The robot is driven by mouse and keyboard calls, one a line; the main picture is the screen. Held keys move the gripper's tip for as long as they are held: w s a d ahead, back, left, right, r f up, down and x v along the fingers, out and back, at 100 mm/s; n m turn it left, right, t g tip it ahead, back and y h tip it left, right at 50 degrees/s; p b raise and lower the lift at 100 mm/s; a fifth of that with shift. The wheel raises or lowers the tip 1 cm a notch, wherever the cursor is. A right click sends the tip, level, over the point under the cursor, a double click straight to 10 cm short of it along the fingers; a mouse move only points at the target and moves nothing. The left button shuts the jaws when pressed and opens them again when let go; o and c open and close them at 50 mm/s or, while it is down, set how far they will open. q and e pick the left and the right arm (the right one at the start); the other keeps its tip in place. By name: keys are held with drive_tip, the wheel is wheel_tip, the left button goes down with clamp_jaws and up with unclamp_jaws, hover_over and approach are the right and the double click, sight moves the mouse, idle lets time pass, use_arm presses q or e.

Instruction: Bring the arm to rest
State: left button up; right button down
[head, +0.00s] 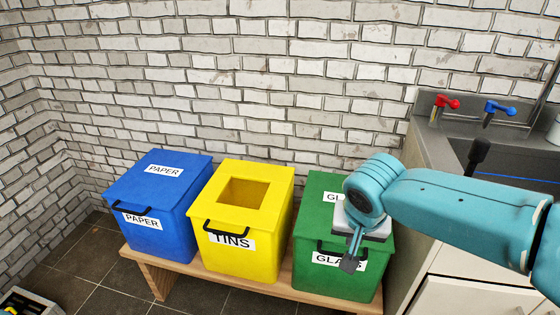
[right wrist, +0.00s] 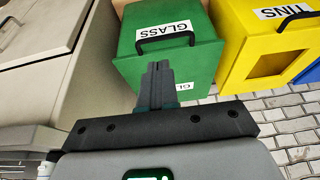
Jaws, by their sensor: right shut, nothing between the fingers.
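My right arm (head: 450,210) comes in from the right in the head view and reaches across to the green GLASS bin. My right gripper (head: 350,262) points down in front of that bin and hides part of its labels. In the right wrist view the gripper's fingers (right wrist: 158,70) are together with nothing between them, seen against the green bin (right wrist: 200,55). I cannot tell whether the fingers touch the bin. My left gripper is not in view.
A blue PAPER bin (head: 185,175), a yellow TINS bin (head: 270,180) with an open square top and the green GLASS bin (head: 310,210) stand on a wooden bench (head: 155,275) by a brick wall. A sink counter (head: 425,160) with red (head: 445,102) and blue (head: 500,108) taps stands at right.

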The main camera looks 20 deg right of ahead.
drive_tip(key=a+f+n+g+y, duration=0.1)
drive_tip(key=a+f, duration=0.2)
drive_tip(key=f, duration=0.3)
drive_tip(key=s+a+f+n+y, duration=0.1)
drive_tip(key=a+f+y, duration=0.15)
drive_tip(key=f, duration=0.45)
drive_tip(key=a+f+n+g, duration=0.1)
drive_tip(key=a+f, duration=0.3)
drive_tip(key=f, duration=0.2)
drive_tip(key=s+a+f+n+g+y, duration=0.1)
drive_tip(key=s+a+f, duration=0.2)
drive_tip(key=s+f, duration=0.5)
drive_tip(key=s+a+f+y, duration=0.25)
drive_tip(key=s+f, duration=0.25)
drive_tip(key=f, duration=0.4)
wheel_tip(320, 180, up, 18)
drive_tip(key=h+p, duration=0.1)
drive_tip(key=p, duration=1.7)
drive_tip(key=shift+s+a+f, duration=0.15)
drive_tip(key=shift+s+a, duration=0.15)
drive_tip(key=shift+s, duration=0.15)
drive_tip(key=shift+d, duration=0.15)
